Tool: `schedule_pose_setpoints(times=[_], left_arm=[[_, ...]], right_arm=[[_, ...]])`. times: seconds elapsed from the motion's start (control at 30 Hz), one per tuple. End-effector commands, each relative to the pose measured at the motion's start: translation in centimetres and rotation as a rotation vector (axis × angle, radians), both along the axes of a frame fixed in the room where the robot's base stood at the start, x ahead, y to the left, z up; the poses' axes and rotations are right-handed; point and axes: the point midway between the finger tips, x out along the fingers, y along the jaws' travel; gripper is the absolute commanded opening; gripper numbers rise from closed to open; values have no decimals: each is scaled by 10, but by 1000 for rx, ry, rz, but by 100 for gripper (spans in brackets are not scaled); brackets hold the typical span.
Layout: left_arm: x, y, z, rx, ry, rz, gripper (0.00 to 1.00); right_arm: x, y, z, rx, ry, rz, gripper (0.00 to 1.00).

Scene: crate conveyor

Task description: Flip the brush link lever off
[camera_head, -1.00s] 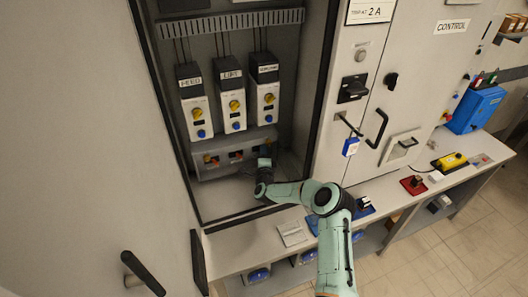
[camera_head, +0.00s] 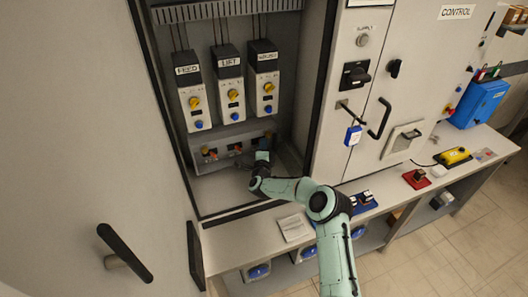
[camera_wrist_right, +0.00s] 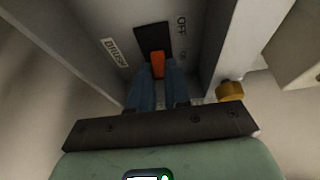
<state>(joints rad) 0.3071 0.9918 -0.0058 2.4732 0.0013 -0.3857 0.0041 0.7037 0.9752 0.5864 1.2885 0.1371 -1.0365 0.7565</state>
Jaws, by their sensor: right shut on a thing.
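The orange brush link lever (camera_wrist_right: 157,64) stands in a dark slot beside a BRUSH label and the markings OFF and ON in the right wrist view. My right gripper (camera_wrist_right: 159,88) has its two blue-grey fingers closed around the lever from both sides. The fingers hide the lever's lower part, and I cannot tell exactly how far it is tilted. In the head view, my right gripper (camera_head: 247,159) reaches into the open cabinet at the right end of the low link panel (camera_head: 214,141). The left gripper is not in view.
Drive units with yellow and blue knobs (camera_head: 232,94) stand above the link panel. The cabinet's right frame edge (camera_head: 322,80) and bottom sill are close to my arm.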

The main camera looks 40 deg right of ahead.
Motion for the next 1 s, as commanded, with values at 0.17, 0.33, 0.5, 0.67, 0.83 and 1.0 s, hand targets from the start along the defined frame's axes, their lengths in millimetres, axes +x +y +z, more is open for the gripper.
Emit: schedule_pose_setpoints(times=[0.17,0.33,0.5,0.67,0.83,1.0], left_arm=[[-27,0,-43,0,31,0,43],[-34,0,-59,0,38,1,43],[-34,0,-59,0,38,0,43],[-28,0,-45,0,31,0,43],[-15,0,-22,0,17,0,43],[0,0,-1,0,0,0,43]], right_arm=[[0,6,-4,-4,-8,-66,0],[3,9,-1,-2,-7,-147,0],[5,14,1,1,-6,-249,0],[8,18,4,0,-5,-360,0],[11,21,7,0,-5,-459,0],[13,23,7,0,-4,-526,0]])
